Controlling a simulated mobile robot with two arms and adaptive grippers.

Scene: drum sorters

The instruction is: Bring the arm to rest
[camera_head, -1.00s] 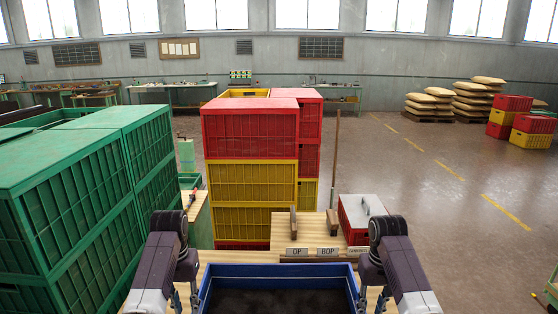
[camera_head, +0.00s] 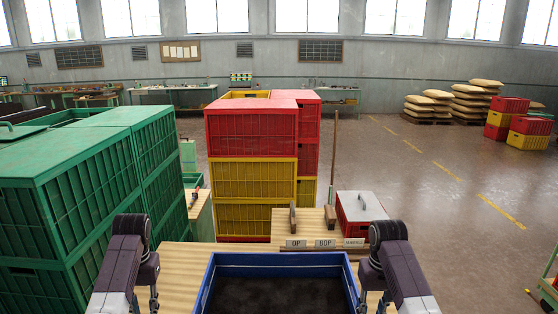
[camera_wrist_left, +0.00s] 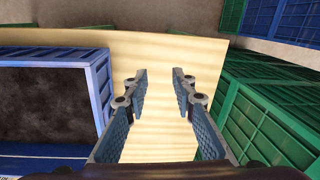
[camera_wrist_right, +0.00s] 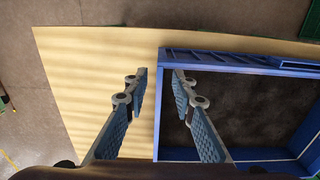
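My left gripper (camera_wrist_left: 159,85) is open and empty in the left wrist view, above the bare wooden table top (camera_wrist_left: 160,140). A blue crate (camera_wrist_left: 103,75) with dark contents lies to its left. My right gripper (camera_wrist_right: 159,85) is open and empty in the right wrist view, above the left wall of the blue crate (camera_wrist_right: 240,57). In the head view both arms hang on either side of the blue crate (camera_head: 280,258), with the left arm farther out from it. The gripper fingers are mostly hidden by the arms there.
Stacked green crates (camera_head: 85,160) stand close on the left. Red and yellow crates (camera_head: 252,180) are stacked ahead. A red box with a grey lid (camera_head: 362,213) and small signs (camera_head: 325,243) are at the table's far side. The floor at right is largely open.

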